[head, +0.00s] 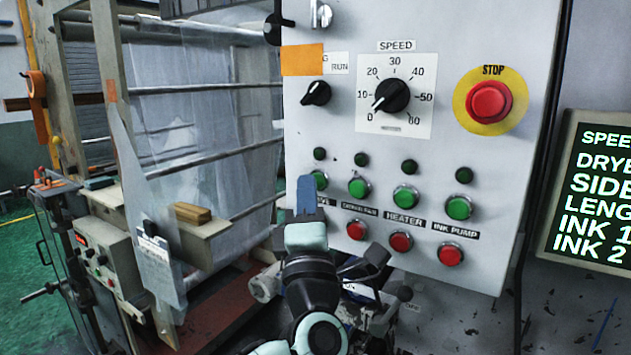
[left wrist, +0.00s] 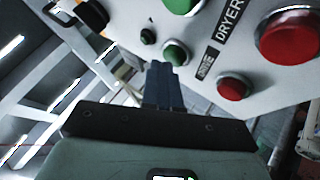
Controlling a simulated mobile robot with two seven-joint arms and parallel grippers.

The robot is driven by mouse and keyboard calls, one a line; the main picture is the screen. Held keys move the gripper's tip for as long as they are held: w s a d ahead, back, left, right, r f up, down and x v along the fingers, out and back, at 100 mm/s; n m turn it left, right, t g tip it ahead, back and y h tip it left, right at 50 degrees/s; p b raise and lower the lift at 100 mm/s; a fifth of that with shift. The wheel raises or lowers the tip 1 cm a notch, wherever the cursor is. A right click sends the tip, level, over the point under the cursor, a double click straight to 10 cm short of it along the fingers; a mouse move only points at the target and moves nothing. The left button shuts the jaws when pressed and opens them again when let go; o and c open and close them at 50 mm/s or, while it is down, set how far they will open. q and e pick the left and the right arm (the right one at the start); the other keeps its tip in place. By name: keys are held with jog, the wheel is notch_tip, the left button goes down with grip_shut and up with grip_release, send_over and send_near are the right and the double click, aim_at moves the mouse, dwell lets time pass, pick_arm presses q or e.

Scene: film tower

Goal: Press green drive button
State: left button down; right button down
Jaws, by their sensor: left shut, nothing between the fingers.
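The green drive button (head: 320,179) is the leftmost of the row of green buttons on the light grey control panel, partly hidden by my left gripper (head: 306,190). In the left wrist view the same button (left wrist: 176,53) sits beside the blue fingertips (left wrist: 160,66), above the DRIVE label (left wrist: 208,63). My left gripper is shut and empty, its fingers pointing up at the panel. Whether the tips touch the button I cannot tell. The drive label is mostly covered in the head view. My right gripper is not in view.
Neighbouring green buttons (head: 405,197) and red buttons (head: 401,242) lie right of and below the drive button. A large red STOP button (head: 489,102) is at upper right. The SPEED dial (head: 391,95) points low. A dark screen (head: 590,190) stands at the right edge.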

pick_arm(q)
jog(key=shift+w+d, duration=0.2)
jog(key=shift+w, duration=0.05)
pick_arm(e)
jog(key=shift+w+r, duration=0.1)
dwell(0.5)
pick_arm(q)
jog(key=shift+s+a+b, duration=0.5)
jog(key=shift+s+b, duration=0.1)
jog(key=shift+s, duration=0.15)
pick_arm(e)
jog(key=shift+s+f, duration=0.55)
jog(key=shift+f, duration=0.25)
